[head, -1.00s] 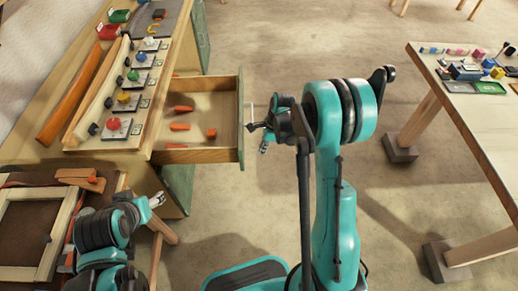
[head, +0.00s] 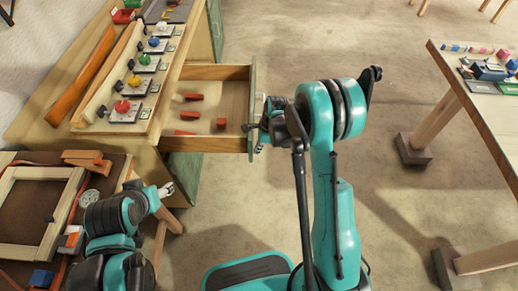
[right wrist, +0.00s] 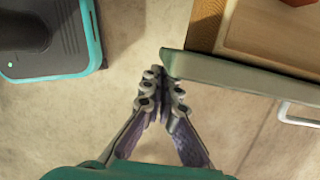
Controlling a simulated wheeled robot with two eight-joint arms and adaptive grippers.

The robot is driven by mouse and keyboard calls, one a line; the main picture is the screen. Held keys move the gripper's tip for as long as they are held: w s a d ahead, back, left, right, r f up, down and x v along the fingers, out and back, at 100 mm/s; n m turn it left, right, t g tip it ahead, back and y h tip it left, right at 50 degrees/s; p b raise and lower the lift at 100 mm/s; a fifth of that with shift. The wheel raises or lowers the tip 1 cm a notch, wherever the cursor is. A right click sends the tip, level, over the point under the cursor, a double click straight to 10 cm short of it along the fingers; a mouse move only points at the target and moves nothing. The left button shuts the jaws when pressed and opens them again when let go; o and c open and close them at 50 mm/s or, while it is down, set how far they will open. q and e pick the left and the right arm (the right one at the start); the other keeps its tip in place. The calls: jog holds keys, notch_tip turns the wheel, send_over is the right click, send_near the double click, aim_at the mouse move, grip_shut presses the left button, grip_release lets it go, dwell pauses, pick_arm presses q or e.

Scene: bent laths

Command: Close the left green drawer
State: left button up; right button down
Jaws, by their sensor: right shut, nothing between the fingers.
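The open drawer has a green front (head: 252,105) and light wooden sides. It sticks out to the right from the workbench, with several orange blocks (head: 194,97) inside. My right gripper (head: 258,132) is shut and empty at the near end of the front's outer face. In the right wrist view its fingertips (right wrist: 160,82) are beside the corner of the green front (right wrist: 235,68); I cannot tell whether they touch. The pale handle (right wrist: 298,114) is apart from them. My left gripper (head: 167,190) is near the bench's near side, away from the drawer; its opening is unclear.
The workbench top holds a row of coloured knobs on plates (head: 122,106) and a long orange bar (head: 82,78). A wooden frame (head: 40,205) lies on a brown surface at lower left. Another table (head: 490,120) stands at right. Floor between is clear.

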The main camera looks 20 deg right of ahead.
aim_at(173, 147)
jog(key=w+a, duration=0.3)
jog(key=a, duration=0.7)
jog(key=w+a, duration=0.3)
jog(key=a, duration=0.8)
jog(key=w+a, duration=0.3)
jog(key=a, duration=0.8)
jog(key=shift+w+a+b, duration=0.2)
jog(key=shift+b, duration=0.15)
